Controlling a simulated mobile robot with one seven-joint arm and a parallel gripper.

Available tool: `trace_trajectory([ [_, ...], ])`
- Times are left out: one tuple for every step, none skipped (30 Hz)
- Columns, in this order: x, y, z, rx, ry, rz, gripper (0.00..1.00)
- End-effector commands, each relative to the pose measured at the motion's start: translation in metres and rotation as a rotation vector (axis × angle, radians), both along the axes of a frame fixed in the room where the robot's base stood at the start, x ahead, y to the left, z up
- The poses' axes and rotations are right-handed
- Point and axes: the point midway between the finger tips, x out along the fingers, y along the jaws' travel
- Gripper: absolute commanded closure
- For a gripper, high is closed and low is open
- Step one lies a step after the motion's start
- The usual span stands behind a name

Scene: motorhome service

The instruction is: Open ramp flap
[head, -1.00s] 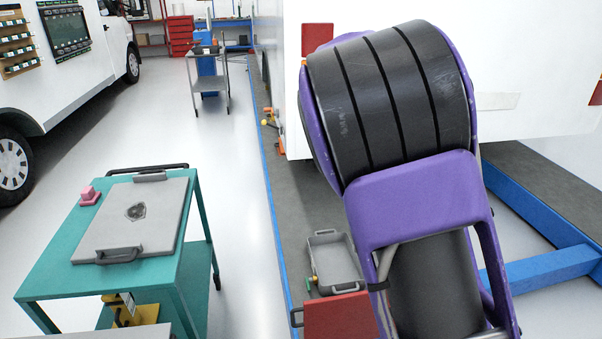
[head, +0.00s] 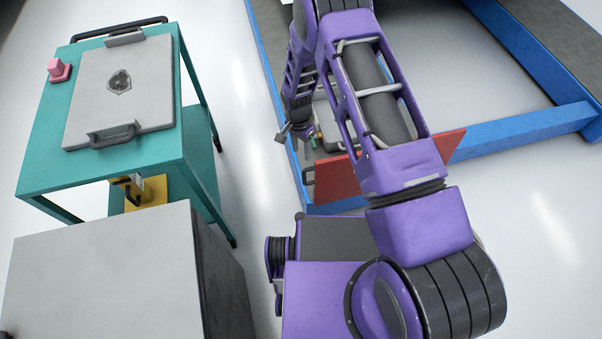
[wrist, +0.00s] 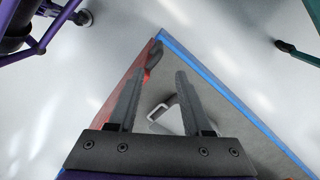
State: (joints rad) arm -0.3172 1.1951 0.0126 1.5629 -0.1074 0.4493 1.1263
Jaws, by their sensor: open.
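The ramp flap is a red panel (head: 338,182) standing upright across the near end of the blue-edged ramp, partly hidden behind my arm. A dark handle (head: 307,178) sits at its left edge. In the wrist view the red flap (wrist: 117,92) runs along the left, with the dark handle (wrist: 154,56) at its far end, just beyond my fingertips. My gripper (head: 296,142) points down above the ramp side of the flap, close to the handle. In the wrist view my gripper (wrist: 160,80) is open, with nothing clearly between its fingers.
A teal cart (head: 40,165) with a grey panel (head: 120,92) and a grey cabinet (head: 100,270) stand left. Bare floor lies between cart and ramp.

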Motion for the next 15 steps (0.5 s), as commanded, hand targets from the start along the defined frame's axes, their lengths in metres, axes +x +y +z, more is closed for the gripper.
trace_trajectory([
  [-0.001,-0.001,-0.009,-0.001,0.002,0.0,0.5],
  [-0.001,-0.001,-0.015,-0.001,0.002,0.001,0.5],
  [-0.002,-0.002,-0.023,-0.001,0.001,0.001,0.5],
  [-0.002,-0.002,-0.029,-0.001,0.001,0.002,0.5],
  [-0.003,-0.003,-0.036,-0.002,0.003,0.002,0.5],
  [-0.003,-0.003,-0.044,-0.002,0.002,0.003,0.5],
  [-0.004,-0.003,-0.051,-0.001,0.003,0.003,0.5],
  [-0.003,-0.004,-0.058,-0.001,0.001,0.003,0.5],
  [-0.004,-0.004,-0.067,-0.001,0.002,0.004,0.5],
  [-0.004,-0.005,-0.073,-0.002,0.001,0.004,0.5],
  [-0.004,-0.005,-0.08,-0.002,0.001,0.004,0.5],
  [-0.005,-0.005,-0.089,-0.001,0.001,0.003,0.5],
  [-0.005,-0.006,-0.095,-0.002,0.001,0.003,0.5],
  [-0.006,-0.006,-0.102,-0.003,0.001,0.004,0.5],
  [-0.006,-0.007,-0.11,-0.002,0.001,0.005,0.5],
])
